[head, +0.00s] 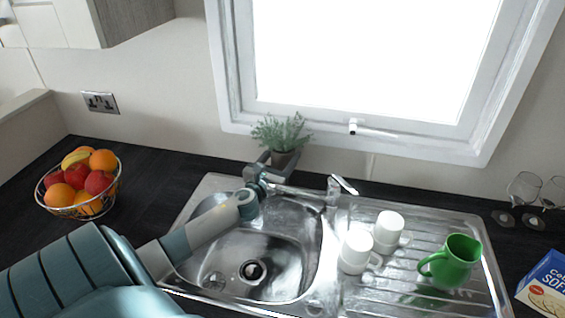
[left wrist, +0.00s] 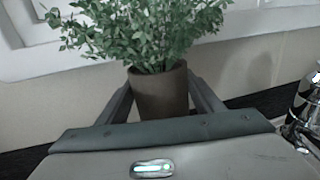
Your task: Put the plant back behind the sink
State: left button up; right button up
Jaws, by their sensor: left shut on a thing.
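The plant (head: 281,134) is a bushy green herb in a brown pot (head: 284,158). It is upright at the back of the counter, behind the sink (head: 262,250) and below the window. My left gripper (head: 270,160) reaches across the sink basin and is shut on the pot. In the left wrist view the pot (left wrist: 158,92) sits between the two fingers, with the leaves (left wrist: 145,30) above them. I cannot tell whether the pot's base touches the counter, as the gripper hides it. My right gripper is not in view.
The tap (head: 341,185) stands right of the plant. Two white mugs (head: 356,250) and a green jug (head: 453,262) are on the drainer. A fruit basket (head: 82,184) is at left; glasses (head: 524,190) and a blue box (head: 546,288) are at right.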

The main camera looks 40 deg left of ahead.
aim_at(283, 163)
pick_arm(q)
jog(key=shift+f, duration=1.25)
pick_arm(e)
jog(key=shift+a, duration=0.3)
pick_arm(q)
jog(key=shift+f+b, duration=0.3)
jog(key=shift+f, duration=0.1)
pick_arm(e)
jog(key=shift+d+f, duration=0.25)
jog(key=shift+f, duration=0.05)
pick_arm(q)
jog(key=o, duration=1.7)
jog(key=shift+c, duration=0.2)
jog(key=shift+s, duration=0.1)
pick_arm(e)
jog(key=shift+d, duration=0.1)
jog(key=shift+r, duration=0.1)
